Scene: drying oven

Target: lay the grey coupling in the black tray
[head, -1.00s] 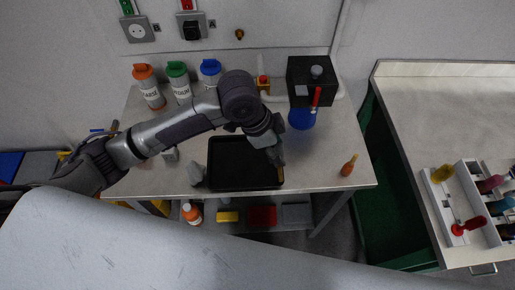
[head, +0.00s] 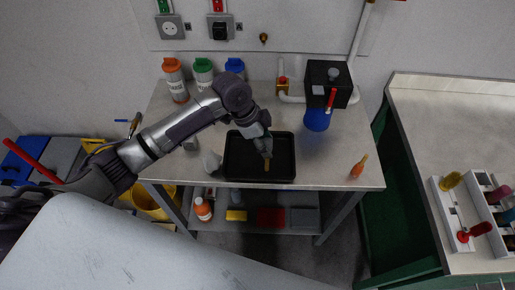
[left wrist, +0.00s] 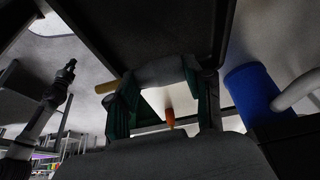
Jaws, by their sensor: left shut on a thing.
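The black tray (head: 235,170) lies on the bench in the head view. Its dark underside or wall fills the top of the left wrist view (left wrist: 150,25). My left gripper (head: 266,154) is over the right middle part of the tray, pointing down. It is shut on a pale grey piece (left wrist: 160,72), which looks like the grey coupling. I cannot tell whether the piece touches the tray floor.
A small grey object (head: 212,161) stands close to the tray's left edge. Capped bottles (head: 203,76) line the back left. A black box (head: 328,80) with a blue cylinder (head: 317,119) is behind right. An orange item (head: 359,166) lies front right, with clear bench between.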

